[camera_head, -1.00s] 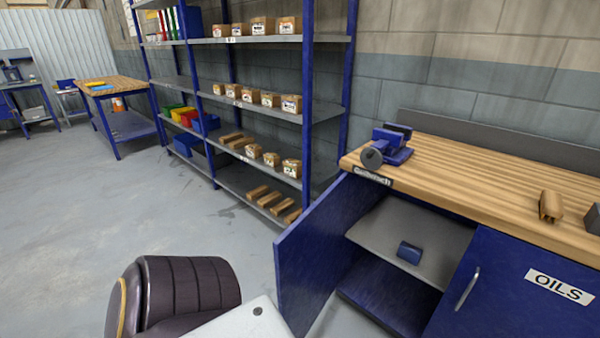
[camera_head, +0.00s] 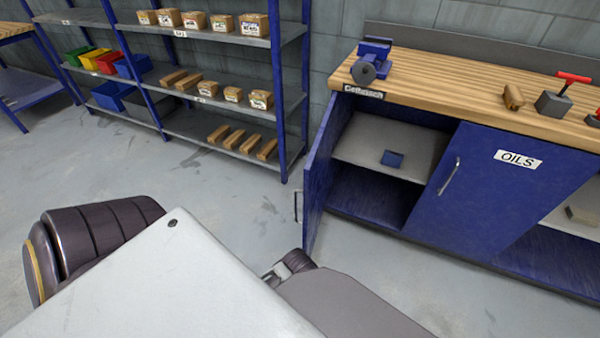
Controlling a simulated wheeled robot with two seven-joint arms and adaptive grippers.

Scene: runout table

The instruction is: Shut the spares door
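The blue door (camera_head: 319,165) at the left end of the workbench stands wide open, swung out toward me. Its handle (camera_head: 298,206) shows on its left side. No spares label can be read on it. The opened cabinet bay shows a grey shelf (camera_head: 365,145) with a small blue box (camera_head: 392,158) on it. Beside it is a shut blue door marked OILS (camera_head: 480,190). Dark links of my arms show at the lower left and lower middle, the middle one ending short of the open door. I see no gripper fingers.
The wooden bench top (camera_head: 440,100) carries a blue vise (camera_head: 371,62), a brown block (camera_head: 513,97) and a red-handled tool (camera_head: 556,98). Shelving (camera_head: 205,125) with boxes and bins stands at the left. Grey floor (camera_head: 235,200) between shelving and door is clear.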

